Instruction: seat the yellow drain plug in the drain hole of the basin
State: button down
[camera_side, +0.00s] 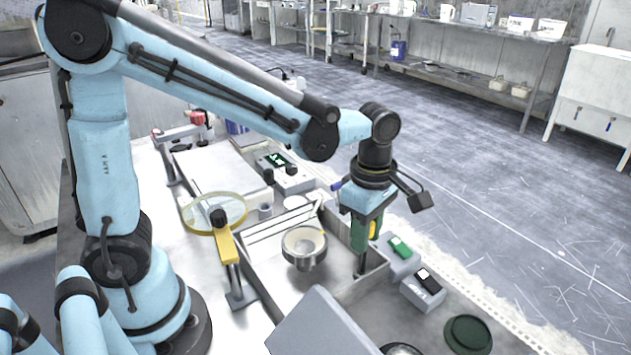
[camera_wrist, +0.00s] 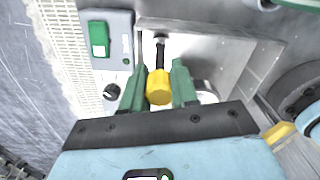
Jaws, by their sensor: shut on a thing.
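The yellow drain plug (camera_wrist: 158,90) sits between the two green fingers of my gripper (camera_wrist: 160,80) in the wrist view. A dark stem (camera_wrist: 160,50) shows beyond it. In the side view my gripper (camera_side: 363,250) points down at the right part of the metal basin (camera_side: 345,290), with a little yellow of the plug (camera_side: 374,229) showing by the fingers. The basin's bare metal (camera_wrist: 215,45) also shows in the wrist view. I cannot make out the drain hole, or whether the plug touches the basin.
A round metal cup (camera_side: 304,250) stands left of my gripper. A yellow-rimmed lens (camera_side: 215,212) and a grey panel (camera_side: 322,325) are nearby. A dark green disc (camera_side: 467,334) lies front right.

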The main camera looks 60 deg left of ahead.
jog(key=shift+f, duration=0.85)
jog(key=c, duration=0.8)
grip_release()
notch_tip(320, 180, up, 12)
jog(key=shift+r, duration=0.1)
